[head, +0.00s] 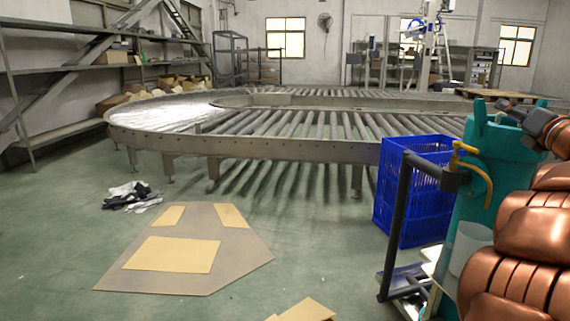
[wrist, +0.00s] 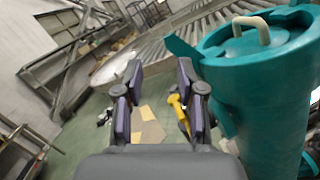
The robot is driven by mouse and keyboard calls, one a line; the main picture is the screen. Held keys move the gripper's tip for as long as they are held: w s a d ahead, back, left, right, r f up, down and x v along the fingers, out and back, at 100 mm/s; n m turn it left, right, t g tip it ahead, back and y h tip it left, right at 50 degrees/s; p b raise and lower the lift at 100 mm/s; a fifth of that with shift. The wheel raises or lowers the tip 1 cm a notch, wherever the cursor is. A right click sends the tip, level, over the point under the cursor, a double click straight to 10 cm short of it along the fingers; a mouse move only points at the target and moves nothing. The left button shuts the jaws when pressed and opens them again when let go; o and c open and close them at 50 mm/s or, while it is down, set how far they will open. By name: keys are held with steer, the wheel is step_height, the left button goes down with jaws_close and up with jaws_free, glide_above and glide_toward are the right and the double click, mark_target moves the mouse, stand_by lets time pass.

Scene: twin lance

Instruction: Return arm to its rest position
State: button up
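My gripper (wrist: 160,70) is open in the wrist view, with its two dark fingers spread apart. No held object shows between the fingertips. A teal container (wrist: 240,85) with a pale handle (wrist: 251,30) on its lid stands just to the right of the fingers. The teal container also shows at the right of the head view (head: 483,190). A yellow fitting (wrist: 178,108) shows close to the right finger; I cannot tell whether they touch. In the head view a yellow fitting (head: 460,157) is beside the teal container, and a dark part that looks like my gripper (head: 535,120) is near its top.
A blue crate (head: 412,200) and a dark bar frame (head: 402,215) stand beside the teal container. A roller conveyor (head: 290,145) curves across the back. Flattened cardboard (head: 200,275) and a dark cloth heap (head: 130,195) lie on the green floor. Open floor is at front left.

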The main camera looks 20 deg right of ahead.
steer(key=w+a+r+m+g+h+p, duration=0.1)
steer(key=a+r+m+g+h+p, duration=0.2)
steer(key=r+m+g+h+p, duration=0.75)
steer(key=s+a+f+m+g+y+p, duration=0.1)
steer(key=s+a+f+m+y+p, duration=0.25)
steer(key=a+m+p, duration=0.35)
steer(key=s+a+f+m+g+y+p, duration=0.1)
steer(key=s+a+f+m+y+p, duration=0.25)
steer(key=a, duration=0.65)
steer(key=s+a+f+m+g+y+p, duration=0.1)
steer(key=a+f+m+g+y+p, duration=0.2)
steer(key=a+m+p, duration=0.4)
steer(key=s+a+f+g+y+p, duration=0.2)
steer(key=s+a+g+y+p, duration=0.3)
steer(key=s+a, duration=1.4)
steer(key=a+p, duration=0.2)
steer(key=p, duration=0.2)
steer(key=shift+s+a+f+y, duration=0.2)
steer(key=shift+s+f+y, duration=0.05)
steer(key=shift+y, duration=0.1)
steer(key=shift+d+g, duration=0.1)
steer(key=shift+g, duration=0.15)
